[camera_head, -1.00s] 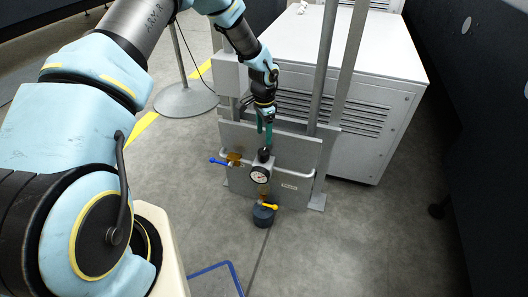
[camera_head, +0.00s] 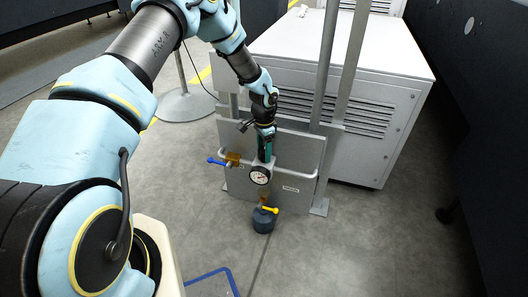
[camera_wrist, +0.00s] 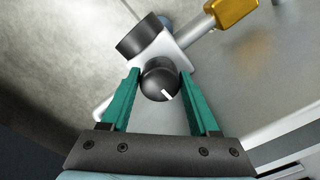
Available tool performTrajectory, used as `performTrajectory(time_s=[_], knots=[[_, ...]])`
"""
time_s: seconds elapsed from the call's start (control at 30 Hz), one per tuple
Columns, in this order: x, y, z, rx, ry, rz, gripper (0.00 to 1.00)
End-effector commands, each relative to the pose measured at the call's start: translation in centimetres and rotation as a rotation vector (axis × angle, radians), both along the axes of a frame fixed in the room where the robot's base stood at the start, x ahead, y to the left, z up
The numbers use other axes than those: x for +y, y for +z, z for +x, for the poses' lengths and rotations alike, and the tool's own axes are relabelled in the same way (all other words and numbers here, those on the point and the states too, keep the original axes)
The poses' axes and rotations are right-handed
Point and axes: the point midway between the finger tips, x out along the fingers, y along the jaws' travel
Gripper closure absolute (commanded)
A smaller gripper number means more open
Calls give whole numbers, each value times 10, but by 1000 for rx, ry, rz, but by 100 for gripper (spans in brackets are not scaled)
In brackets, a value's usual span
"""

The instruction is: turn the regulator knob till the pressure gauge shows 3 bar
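The regulator's black knob (camera_wrist: 160,80) with a white mark shows in the wrist view. It sits on top of a light grey regulator body (camera_wrist: 178,48). My gripper (camera_wrist: 160,82) has its two green fingers on either side of the knob. The fingers are apart, with the knob between their tips; I cannot tell whether they press on it. In the head view my gripper (camera_head: 265,152) points down onto the regulator and hides the knob. The round pressure gauge (camera_head: 260,175) has a white face; its reading is too small to tell. Its dark side (camera_wrist: 138,38) shows in the wrist view.
A blue-handled brass valve (camera_head: 232,160) is left of the regulator. A yellow handle (camera_head: 270,210) and dark bowl (camera_head: 263,222) are below. The grey panel (camera_head: 300,165) stands behind, with posts and a large grey cabinet (camera_head: 345,60) beyond. The floor in front is mostly clear.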

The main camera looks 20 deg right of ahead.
Motion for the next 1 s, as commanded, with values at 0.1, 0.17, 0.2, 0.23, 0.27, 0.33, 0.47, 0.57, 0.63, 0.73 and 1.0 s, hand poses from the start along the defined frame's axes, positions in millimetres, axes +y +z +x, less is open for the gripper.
performTrajectory(time_s=[0.1, 0.17, 0.2, 0.23, 0.27, 0.33, 0.47, 0.57, 0.63, 0.73, 1.0], knots=[[0, 0, 0, 0, 0, 0, 53], [0, 0, 0, 0, 0, 0, 60], [0, 0, 0, 0, 0, 0, 65], [0, 0, 0, 0, 0, 0, 68], [0, 0, 0, 0, 0, 0, 71], [0, 0, 0, 0, 0, 0, 79], [0, 0, 0, 0, 0, 0, 94], [0, 0, 0, 0, 1, 0, 99], [0, 0, 0, 0, 4, 0, 99], [0, 0, 0, 0, 18, 0, 99], [0, 0, 0, -2, 139, 0, 99]])
